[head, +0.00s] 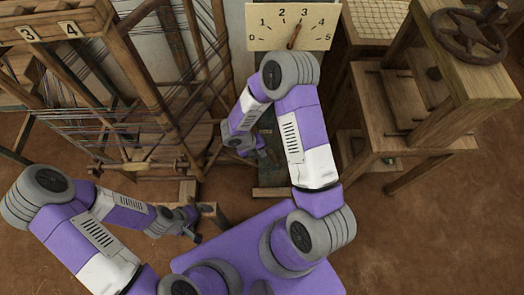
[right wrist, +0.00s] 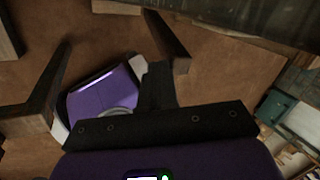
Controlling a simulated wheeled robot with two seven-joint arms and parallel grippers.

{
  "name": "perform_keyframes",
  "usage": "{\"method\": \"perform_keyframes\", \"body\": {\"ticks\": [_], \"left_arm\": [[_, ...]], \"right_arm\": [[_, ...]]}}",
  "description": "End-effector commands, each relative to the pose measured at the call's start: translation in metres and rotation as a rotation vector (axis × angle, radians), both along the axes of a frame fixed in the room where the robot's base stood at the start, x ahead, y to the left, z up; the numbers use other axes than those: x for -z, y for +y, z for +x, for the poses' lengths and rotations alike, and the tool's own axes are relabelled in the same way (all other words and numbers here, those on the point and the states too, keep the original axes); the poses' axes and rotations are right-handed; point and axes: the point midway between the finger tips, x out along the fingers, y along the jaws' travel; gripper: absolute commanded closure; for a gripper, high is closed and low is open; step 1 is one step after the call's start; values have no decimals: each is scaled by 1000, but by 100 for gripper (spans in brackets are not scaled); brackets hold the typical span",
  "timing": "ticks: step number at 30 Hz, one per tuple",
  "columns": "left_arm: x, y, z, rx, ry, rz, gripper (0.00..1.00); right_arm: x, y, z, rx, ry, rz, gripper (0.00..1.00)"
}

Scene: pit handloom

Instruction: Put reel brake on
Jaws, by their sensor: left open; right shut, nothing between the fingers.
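I cannot tell for sure which part is the reel brake; no part is marked as such. A cream dial board (head: 262,38) numbered 0 to 5 stands at the top middle of the head view. Its brown pointer (head: 294,37) leans up toward the 3. My right gripper (head: 264,154) is below the board, in front of a dark upright panel, partly hidden by its own arm. In the right wrist view its fingers (right wrist: 158,86) are shut with nothing between them. My left gripper (head: 194,234) is open and low at the left, near a small wooden post.
The wooden loom frame (head: 150,60) with threads fills the upper left. A wooden stand (head: 405,105) with a dark spoked handwheel (head: 468,36) is at the right. Wooden posts (right wrist: 168,42) flank the fingers in the right wrist view. Brown floor (head: 430,235) is clear at the lower right.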

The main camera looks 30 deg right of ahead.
Motion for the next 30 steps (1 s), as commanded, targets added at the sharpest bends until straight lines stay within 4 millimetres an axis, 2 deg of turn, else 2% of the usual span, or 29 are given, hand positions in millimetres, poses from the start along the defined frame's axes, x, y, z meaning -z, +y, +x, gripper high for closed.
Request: {"method": "perform_keyframes", "body": {"ticks": [5,11,15,21,25,30], "left_arm": [[0,0,0,0,0,0,0],[-1,0,0,0,0,0,0],[-15,0,0,0,0,0,0],[-26,0,0,0,0,0,0],[-29,0,0,0,0,0,0],[-31,0,0,0,0,0,0]], "right_arm": [[0,5,0,4,-1,-1,100],[1,35,3,13,0,-2,100],[-37,45,6,17,-6,-1,100],[-74,57,8,18,-3,0,100],[-88,63,9,17,-1,0,100],[-95,65,9,17,0,-1,100]]}}
